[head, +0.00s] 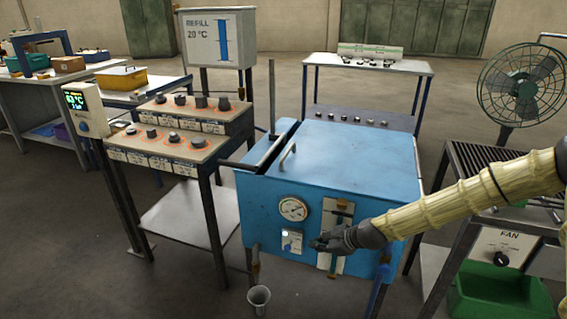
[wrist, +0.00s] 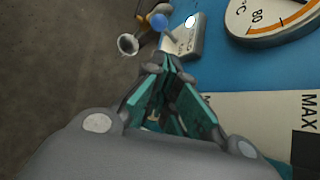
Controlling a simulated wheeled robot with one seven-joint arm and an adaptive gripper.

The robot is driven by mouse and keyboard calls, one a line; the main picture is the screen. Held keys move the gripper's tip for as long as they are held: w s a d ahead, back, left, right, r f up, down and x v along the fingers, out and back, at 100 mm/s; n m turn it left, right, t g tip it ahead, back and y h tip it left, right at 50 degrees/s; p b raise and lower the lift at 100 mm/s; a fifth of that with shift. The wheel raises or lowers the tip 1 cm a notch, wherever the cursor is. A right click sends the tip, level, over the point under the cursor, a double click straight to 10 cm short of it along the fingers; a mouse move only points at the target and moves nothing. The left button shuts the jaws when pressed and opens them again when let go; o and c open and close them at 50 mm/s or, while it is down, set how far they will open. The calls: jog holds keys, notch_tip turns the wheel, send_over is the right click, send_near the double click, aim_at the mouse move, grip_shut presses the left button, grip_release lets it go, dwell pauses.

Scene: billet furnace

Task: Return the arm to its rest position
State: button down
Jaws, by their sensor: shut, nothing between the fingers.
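My gripper (head: 318,243) is at the end of my arm, which reaches in from the right in the head view. It is in front of the blue tank's (head: 345,160) front panel, between the white switch plate (head: 292,243) and the level gauge (head: 337,225). In the wrist view my gripper's teal fingers (wrist: 168,65) come together at the tips with nothing between them. The switch plate (wrist: 185,38) with its blue knob lies just beyond the tips. The round dial (head: 293,209) is above and left of the gripper. I cannot tell whether the fingers touch the panel.
A metal cup (head: 259,297) stands below the tank's front left. A knob stand (head: 180,135) is at the left. At the right are a grill rack (head: 490,165), a fan (head: 525,85) and a green bin (head: 500,297). Open floor lies in front at the left.

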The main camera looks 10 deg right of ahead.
jog(key=s+a+f+n+g+h+p, duration=0.1)
jog(key=s+a+f+n+g+p, duration=0.3)
jog(key=s, duration=0.8)
jog(key=s+a+f+n+h+p, duration=0.15)
jog(key=s+f+n, duration=0.45)
jog(key=s, duration=0.6)
jog(key=s+d+r+n+g+h+p, duration=0.1)
jog(key=s+d+n+h+p, duration=0.1)
jog(key=s, duration=0.8)
jog(key=s+d+r+n+g+h+p, duration=0.1)
jog(key=s+d+n+p, duration=0.3)
jog(key=s+n, duration=0.5)
jog(key=s+d+r+h, duration=0.1)
jog(key=s+d, duration=0.1)
jog(key=shift+s+d+r+g, duration=0.25)
jog(key=shift+s+d+g, duration=0.05)
jog(key=shift+g, duration=0.1)
